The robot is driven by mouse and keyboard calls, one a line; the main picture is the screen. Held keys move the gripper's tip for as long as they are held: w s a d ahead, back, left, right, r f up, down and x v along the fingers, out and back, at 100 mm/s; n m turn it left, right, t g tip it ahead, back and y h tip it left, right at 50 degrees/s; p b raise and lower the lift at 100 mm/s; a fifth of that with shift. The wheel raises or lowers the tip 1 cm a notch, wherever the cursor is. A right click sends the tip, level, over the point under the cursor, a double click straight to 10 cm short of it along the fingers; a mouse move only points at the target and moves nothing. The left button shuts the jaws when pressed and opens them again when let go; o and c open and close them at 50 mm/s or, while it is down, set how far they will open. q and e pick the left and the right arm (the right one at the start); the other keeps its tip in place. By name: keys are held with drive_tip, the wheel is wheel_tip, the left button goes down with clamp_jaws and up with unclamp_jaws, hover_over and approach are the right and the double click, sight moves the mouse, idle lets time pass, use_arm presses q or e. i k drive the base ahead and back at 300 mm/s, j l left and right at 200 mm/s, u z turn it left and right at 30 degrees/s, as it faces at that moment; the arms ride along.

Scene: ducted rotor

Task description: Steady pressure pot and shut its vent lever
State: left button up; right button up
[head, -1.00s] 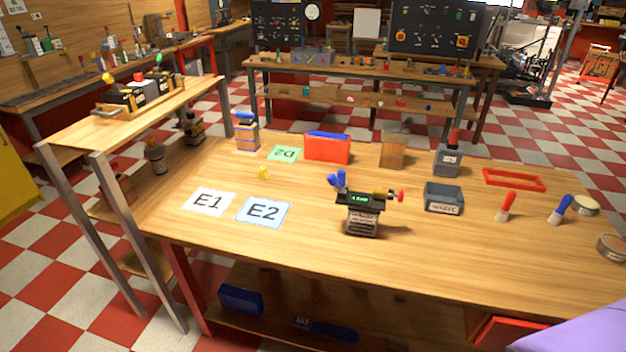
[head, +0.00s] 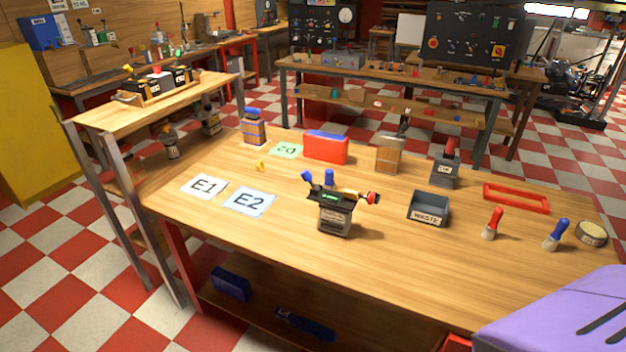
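A dark boxy device (head: 335,215) stands upright on the wooden workbench in the head view. It has a pale label, a small green display, blue handles on top and a yellow piece with a red-black end to the right. It may be the pressure pot, but I cannot tell for certain. I cannot tell which part is the vent lever or whether it is open or shut. Neither of my grippers shows, and nothing is seen touching the device.
The workbench (head: 270,265) has a grey WASTE bin (head: 429,210), red-handled brush (head: 492,224), blue-handled brush (head: 556,235), red frame (head: 516,198) and red box (head: 326,148). Cards E1 (head: 204,186) and E2 (head: 248,200) lie left. Bare wood is in front of the device. A purple shape fills the lower right corner.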

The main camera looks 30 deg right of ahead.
sight(306, 175)
drive_tip(key=k+l+u, duration=0.15)
drive_tip(key=k+l, duration=0.15)
drive_tip(key=l, duration=0.15)
drive_tip(key=k+l+u, duration=0.1)
drive_tip(key=k+l, duration=0.2)
drive_tip(key=l, duration=0.15)
drive_tip(key=k+l, duration=0.4)
drive_tip(key=l, duration=0.15)
drive_tip(key=k+l, duration=0.4)
drive_tip(key=l, duration=0.15)
drive_tip(key=k+l, duration=0.4)
drive_tip(key=l, duration=0.15)
drive_tip(key=z, duration=0.2)
drive_tip(key=i+j+z, duration=0.15)
drive_tip(key=z, duration=0.2)
drive_tip(key=i+j+z, duration=0.1)
drive_tip(key=z, duration=0.3)
drive_tip(key=i+j+z, duration=0.1)
drive_tip(key=j+z, duration=0.25)
drive_tip(key=i+j+z, duration=0.2)
drive_tip(key=j, duration=0.35)
drive_tip(key=j+z, duration=0.25)
drive_tip(key=j, duration=0.25)
drive_tip(key=i+j+z, duration=0.1)
drive_tip(key=j, duration=1)
drive_tip(key=j+z, duration=0.1)
drive_tip(key=j, duration=1)
